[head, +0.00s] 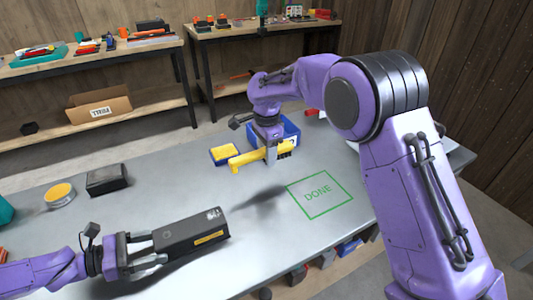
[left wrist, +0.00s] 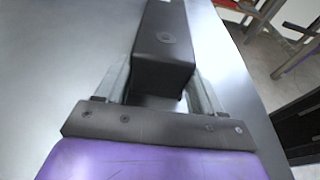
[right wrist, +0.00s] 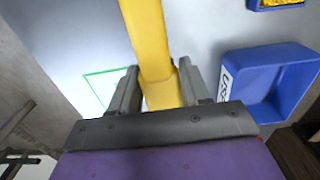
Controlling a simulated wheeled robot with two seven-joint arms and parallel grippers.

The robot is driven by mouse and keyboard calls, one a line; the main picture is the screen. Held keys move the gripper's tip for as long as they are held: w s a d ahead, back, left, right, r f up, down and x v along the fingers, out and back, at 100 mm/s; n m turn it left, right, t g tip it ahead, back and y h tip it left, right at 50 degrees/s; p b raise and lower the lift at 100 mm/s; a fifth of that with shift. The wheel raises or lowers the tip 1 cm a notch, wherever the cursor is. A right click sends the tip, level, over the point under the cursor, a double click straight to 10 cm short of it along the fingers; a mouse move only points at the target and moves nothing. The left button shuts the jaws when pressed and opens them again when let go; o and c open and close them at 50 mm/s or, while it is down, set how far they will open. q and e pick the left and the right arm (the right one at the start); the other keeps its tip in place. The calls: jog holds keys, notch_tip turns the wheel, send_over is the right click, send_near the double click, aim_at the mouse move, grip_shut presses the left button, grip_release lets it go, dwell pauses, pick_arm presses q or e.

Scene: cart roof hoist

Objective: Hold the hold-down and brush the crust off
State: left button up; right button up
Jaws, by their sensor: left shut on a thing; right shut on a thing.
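A long black block (head: 190,233) with a yellow label on its side lies at the front of the grey bench. Small pale marks show at the far end of its top. I see no separate hold-down and cannot tell whether the marks are crust. My left gripper (head: 157,249) is shut on the block's near end; the left wrist view shows the block (left wrist: 163,50) between the fingers. My right gripper (head: 271,156) is shut on a yellow brush-like tool (head: 248,157) near the blue bin, well apart from the block. The tool (right wrist: 150,45) also shows between the fingers (right wrist: 160,90).
A blue bin (right wrist: 272,85) stands right beside the yellow tool. A blue tray with yellow inside (head: 223,153) is to its left. A green DONE outline (head: 318,192) is clear. A black box (head: 106,179) and a round yellow-topped tin (head: 59,195) stand at the left.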

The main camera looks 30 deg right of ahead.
aim_at(246, 155)
jog(key=shift+w+r, duration=0.1)
jog(key=shift+r, duration=0.1)
jog(key=shift+n, duration=0.8)
jog(key=a, duration=0.2)
jog(key=a+r, duration=0.1)
jog(key=a, duration=0.1)
jog(key=a+r, duration=0.1)
jog(key=a, duration=0.1)
jog(key=shift+a+r, duration=0.15)
jog(key=shift+r, duration=0.05)
jog(key=s+a+n, duration=0.4)
jog(key=a, duration=0.5)
jog(key=s+a+n, duration=0.3)
jog(key=s+a, duration=0.2)
jog(key=a, duration=0.5)
jog(key=shift+w+d+f, duration=0.1)
jog(key=shift+w+f, duration=0.05)
jog(key=shift+f, duration=1.2)
jog(key=shift+w+d+f, duration=0.1)
jog(key=shift+f, duration=1.2)
jog(key=shift+d+f, duration=0.45)
jog(key=shift+f, duration=0.15)
jog(key=shift+c, duration=0.4)
jog(key=shift+d, duration=1.5)
jog(key=shift+a, duration=2)
notch_tip(246, 155, up, 8)
